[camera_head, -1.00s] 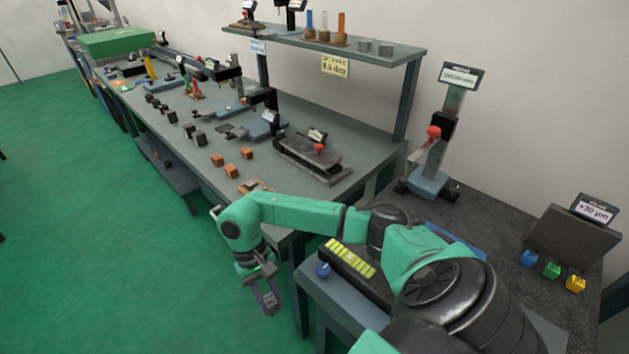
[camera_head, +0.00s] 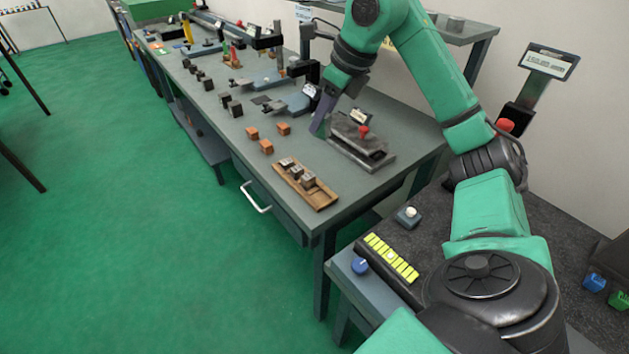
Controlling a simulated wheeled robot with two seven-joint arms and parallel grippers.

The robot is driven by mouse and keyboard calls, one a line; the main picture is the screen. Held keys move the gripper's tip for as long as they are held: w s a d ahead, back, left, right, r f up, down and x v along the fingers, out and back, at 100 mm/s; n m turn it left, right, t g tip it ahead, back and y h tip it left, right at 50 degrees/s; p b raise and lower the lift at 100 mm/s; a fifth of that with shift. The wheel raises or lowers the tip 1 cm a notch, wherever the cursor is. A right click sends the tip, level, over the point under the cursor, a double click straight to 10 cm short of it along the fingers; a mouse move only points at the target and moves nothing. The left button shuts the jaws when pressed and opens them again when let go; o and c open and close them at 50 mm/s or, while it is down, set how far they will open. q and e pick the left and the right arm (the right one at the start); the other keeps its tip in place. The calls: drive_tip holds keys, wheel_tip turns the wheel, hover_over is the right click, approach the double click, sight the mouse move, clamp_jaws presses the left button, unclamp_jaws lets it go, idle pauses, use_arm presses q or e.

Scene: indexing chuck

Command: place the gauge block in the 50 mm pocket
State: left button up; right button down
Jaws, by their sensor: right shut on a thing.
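My right gripper (camera_head: 328,104) hangs above the workbench, seen from behind and partly hidden by its own wrist. The block hangs to the left of the dark fixture with a red knob (camera_head: 362,149). I cannot read which pocket is the 50 mm one. My left gripper is not in view.
Three orange-brown blocks (camera_head: 266,147) lie behind the tray. Dark blocks and blue-based instruments (camera_head: 290,103) stand farther along the bench. A side table with yellow keys (camera_head: 391,258) and a blue knob (camera_head: 360,265) is nearer. Green floor at left is open.

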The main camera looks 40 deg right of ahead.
drive_tip(key=f+b, duration=0.1)
drive_tip(key=f, duration=1.1)
drive_tip(key=f+b, duration=0.1)
drive_tip(key=f, duration=0.5)
drive_tip(key=shift+s+f+b, duration=0.25)
drive_tip(key=shift+b, duration=0.05)
drive_tip(key=shift+f, duration=0.15)
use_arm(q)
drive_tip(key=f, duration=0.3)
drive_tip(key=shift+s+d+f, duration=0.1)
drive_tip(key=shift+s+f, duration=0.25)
use_arm(e)
drive_tip(key=c, duration=0.6)
unclamp_jaws()
drive_tip(key=shift+c, duration=0.2)
use_arm(q)
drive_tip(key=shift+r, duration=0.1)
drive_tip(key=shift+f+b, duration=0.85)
drive_tip(key=shift+b, duration=0.05)
use_arm(e)
drive_tip(key=v, duration=1.2)
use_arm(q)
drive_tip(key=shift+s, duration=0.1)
